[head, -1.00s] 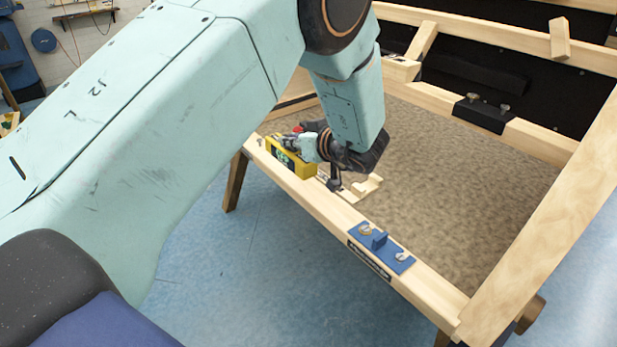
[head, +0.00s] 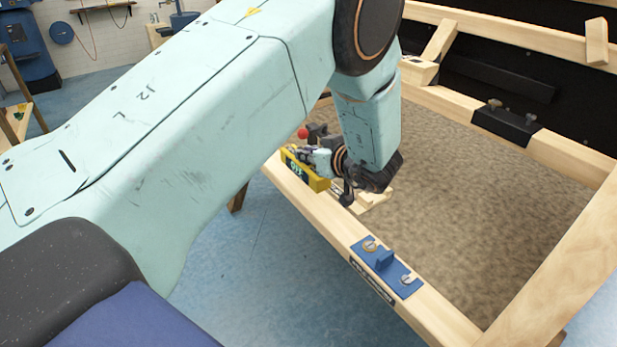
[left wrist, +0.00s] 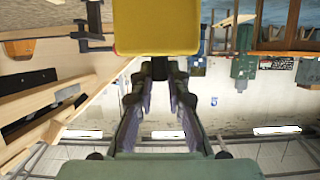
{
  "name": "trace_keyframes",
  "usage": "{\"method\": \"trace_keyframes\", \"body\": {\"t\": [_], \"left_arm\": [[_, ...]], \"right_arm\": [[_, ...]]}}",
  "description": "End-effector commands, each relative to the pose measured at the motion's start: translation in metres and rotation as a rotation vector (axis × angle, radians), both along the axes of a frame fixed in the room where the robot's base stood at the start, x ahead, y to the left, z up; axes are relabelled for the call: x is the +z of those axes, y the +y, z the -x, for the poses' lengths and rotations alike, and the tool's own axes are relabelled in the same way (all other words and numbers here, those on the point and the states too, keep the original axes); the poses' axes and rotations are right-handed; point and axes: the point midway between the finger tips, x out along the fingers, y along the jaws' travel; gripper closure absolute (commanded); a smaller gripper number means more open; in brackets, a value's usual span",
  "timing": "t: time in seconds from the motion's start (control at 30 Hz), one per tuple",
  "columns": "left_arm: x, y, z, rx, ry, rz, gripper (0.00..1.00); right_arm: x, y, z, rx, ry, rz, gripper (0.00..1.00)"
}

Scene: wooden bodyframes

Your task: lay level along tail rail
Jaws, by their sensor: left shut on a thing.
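The yellow level (head: 305,172), with a small lit display on its side, is at the far left part of the near wooden rail (head: 327,222), roughly in line with it. I cannot tell whether it touches the rail's top or hangs just above it. My left gripper (head: 318,160) is shut on the level, and its arm covers part of the rail's far end. In the left wrist view the level (left wrist: 155,28) fills the top middle, at the tips of my left fingers (left wrist: 160,72). My right gripper is not in view.
A blue bracket (head: 386,264) with two screws stands on the near rail, above a black label plate (head: 372,283). A black block with knobs (head: 507,122) sits on the far rail. Brown matting (head: 480,210) fills the frame. A thick beam (head: 560,260) rises at the right.

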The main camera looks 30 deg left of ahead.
Motion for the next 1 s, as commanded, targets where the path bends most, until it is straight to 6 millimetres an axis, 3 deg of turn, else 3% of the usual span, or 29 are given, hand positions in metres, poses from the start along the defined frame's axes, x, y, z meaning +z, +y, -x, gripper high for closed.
{"method": "trace_keyframes", "body": {"t": [0.47,0.87,0.9,1.0], "left_arm": [[-0.049,0.001,-0.003,0.000,-0.002,-0.002,1.00],[-0.052,0.001,-0.005,0.001,-0.003,-0.002,1.00],[-0.052,0.001,-0.004,0.000,-0.001,-0.001,0.82],[-0.052,0.001,-0.004,0.000,-0.001,-0.001,0.74]], "right_arm": [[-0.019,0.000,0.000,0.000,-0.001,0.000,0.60],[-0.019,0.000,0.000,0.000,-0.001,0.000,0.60],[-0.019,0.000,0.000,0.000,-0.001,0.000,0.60],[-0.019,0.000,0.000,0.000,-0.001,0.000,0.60]]}}
